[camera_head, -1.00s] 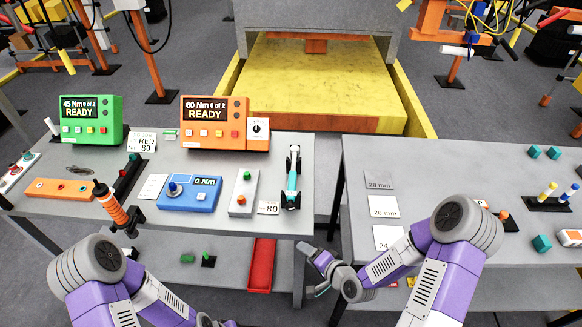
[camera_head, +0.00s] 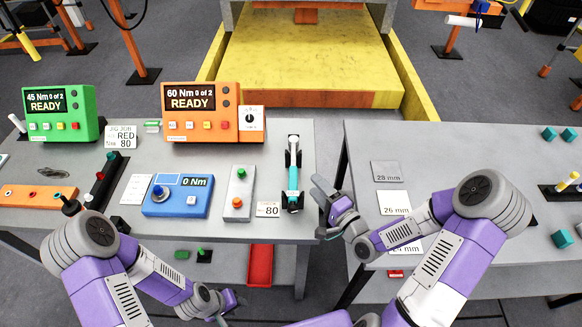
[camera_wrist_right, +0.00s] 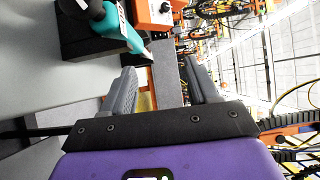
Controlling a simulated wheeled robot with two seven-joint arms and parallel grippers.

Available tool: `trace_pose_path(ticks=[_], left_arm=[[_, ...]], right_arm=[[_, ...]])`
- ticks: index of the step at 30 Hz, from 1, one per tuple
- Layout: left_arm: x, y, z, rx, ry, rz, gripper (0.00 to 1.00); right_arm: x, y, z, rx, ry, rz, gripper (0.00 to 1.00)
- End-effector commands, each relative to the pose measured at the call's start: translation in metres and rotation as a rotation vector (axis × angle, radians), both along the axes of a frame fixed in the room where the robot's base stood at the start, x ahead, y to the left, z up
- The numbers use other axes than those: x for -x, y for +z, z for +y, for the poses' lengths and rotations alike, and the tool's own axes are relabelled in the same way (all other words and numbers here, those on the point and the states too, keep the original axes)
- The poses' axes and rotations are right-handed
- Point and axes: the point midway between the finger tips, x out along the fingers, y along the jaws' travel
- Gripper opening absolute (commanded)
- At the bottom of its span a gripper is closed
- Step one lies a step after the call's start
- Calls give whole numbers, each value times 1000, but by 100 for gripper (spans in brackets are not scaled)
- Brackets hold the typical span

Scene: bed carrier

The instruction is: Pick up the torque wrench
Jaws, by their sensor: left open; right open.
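The torque wrench looks to be the teal tool (camera_head: 292,178) with black ends, resting lengthwise in a black cradle at the right edge of the left table. It also shows close up in the right wrist view (camera_wrist_right: 118,28), at the upper left. My right gripper (camera_head: 322,208) is open and empty, just right of the wrench near the table edge and apart from it. Its two fingers (camera_wrist_right: 162,82) have nothing between them in the wrist view. My left gripper (camera_head: 230,304) is low in front of the left table, empty and away from the wrench.
An "80" card (camera_head: 268,209), a grey button box (camera_head: 238,193) and a blue torque tester (camera_head: 177,196) stand left of the wrench. An orange controller (camera_head: 212,115) reads 60 Nm READY, a green one (camera_head: 62,112) 45 Nm. A gap separates the right table (camera_head: 450,150).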

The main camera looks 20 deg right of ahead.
Motion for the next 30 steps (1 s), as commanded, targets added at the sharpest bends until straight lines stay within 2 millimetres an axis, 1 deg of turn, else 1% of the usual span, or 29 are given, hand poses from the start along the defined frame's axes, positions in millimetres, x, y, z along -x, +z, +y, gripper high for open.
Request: trace_pose_path(ticks=[1,3,6,10,14,17,22,27,30], left_arm=[[0,-12,0,0,0,0,43],[0,-20,0,0,0,0,43],[0,-32,0,0,0,0,43],[0,-43,0,0,0,0,43],[0,-46,0,0,0,-1,43],[0,-47,0,0,0,-1,43],[0,-50,0,0,0,-1,43],[0,-56,0,0,0,-1,43],[0,-57,0,0,0,-1,43]], right_arm=[[0,-12,0,0,0,1,60],[0,-20,0,0,0,1,60],[0,-32,0,0,0,1,60],[0,-43,0,1,0,1,60],[-5,-45,2,1,2,0,60],[-15,-44,6,2,2,-2,60],[-34,-44,12,1,2,-3,60],[-59,-45,20,2,3,-2,60],[-69,-44,23,2,1,-1,60]])
